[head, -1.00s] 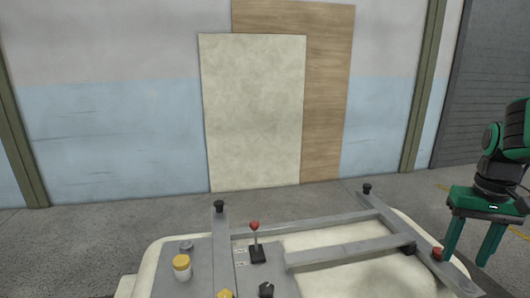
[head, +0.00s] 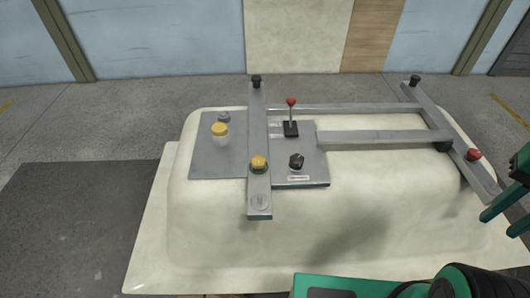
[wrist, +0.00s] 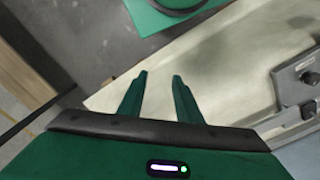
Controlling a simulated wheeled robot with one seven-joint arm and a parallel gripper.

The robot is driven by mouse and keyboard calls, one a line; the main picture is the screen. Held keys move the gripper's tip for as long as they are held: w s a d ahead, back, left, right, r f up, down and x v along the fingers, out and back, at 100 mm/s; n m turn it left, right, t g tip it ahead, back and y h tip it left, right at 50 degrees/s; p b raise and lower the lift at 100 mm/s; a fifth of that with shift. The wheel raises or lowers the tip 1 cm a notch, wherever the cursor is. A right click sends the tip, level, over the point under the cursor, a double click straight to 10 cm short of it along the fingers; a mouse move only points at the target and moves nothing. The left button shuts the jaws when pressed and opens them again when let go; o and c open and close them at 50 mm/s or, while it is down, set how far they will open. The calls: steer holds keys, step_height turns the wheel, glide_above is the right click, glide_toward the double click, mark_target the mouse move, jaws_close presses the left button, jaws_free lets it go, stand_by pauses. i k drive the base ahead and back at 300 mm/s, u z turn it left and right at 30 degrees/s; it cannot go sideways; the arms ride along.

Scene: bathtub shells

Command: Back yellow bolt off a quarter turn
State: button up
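The yellow bolt (head: 258,162) is a hex-shaped head on the near part of the left grey bar, which lies across the cream bathtub shell (head: 330,245). My gripper (head: 500,225) is at the right edge of the head view, by the shell's right end and well apart from the bolt. I cannot make out the yellow bolt in the wrist view.
A red-topped lever (head: 291,115), a black knob (head: 296,160) and a red knob (head: 474,154) rise from the frame. Floor left of the shell is clear.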

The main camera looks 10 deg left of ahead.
mark_target(258, 161)
steer(key=z, duration=0.7)
steer(key=k, duration=1.35)
steer(key=u, duration=1)
